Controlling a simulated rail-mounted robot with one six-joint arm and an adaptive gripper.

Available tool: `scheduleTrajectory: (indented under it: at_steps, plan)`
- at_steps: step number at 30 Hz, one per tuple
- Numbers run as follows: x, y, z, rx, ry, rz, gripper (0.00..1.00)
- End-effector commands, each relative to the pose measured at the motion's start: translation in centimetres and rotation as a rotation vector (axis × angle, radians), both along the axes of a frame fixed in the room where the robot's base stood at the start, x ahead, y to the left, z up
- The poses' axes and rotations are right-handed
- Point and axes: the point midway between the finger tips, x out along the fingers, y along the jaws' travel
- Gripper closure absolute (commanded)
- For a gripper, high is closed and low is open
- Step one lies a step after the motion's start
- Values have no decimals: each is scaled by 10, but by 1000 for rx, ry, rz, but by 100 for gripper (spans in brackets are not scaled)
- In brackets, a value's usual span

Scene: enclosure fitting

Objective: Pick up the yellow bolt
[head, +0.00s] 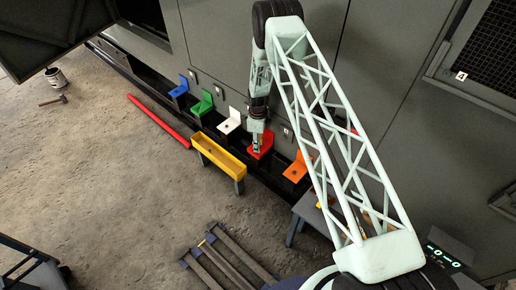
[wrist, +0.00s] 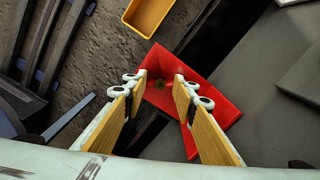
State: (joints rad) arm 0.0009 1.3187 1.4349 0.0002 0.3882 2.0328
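I cannot make out a yellow bolt in either view. My gripper (head: 257,146) points down at the red bracket (head: 266,143) on the rail along the enclosure wall. In the wrist view my gripper (wrist: 161,88) has its two wood-coloured finger pads spread apart, with nothing seen between them. The red bracket (wrist: 220,107) lies beyond the fingertips, with a small dark spot, perhaps a hole, showing between them. Whether the fingers touch the bracket cannot be told.
Blue (head: 179,89), green (head: 203,107), white (head: 230,123) and orange (head: 296,171) brackets line the rail. A yellow trough (head: 212,160) stands in front, also in the wrist view (wrist: 136,27). A red bar (head: 158,121) and dark pallet (head: 229,262) lie on the floor.

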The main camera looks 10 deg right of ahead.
Motion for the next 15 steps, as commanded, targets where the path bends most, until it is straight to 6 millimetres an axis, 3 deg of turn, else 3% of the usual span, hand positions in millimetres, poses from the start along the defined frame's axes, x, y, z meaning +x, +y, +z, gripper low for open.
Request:
scheduleTrajectory:
  at_steps: [6,15]
  plan:
    - [0,0,0,0,0,0,74]
    - [0,0,0,0,0,0,98]
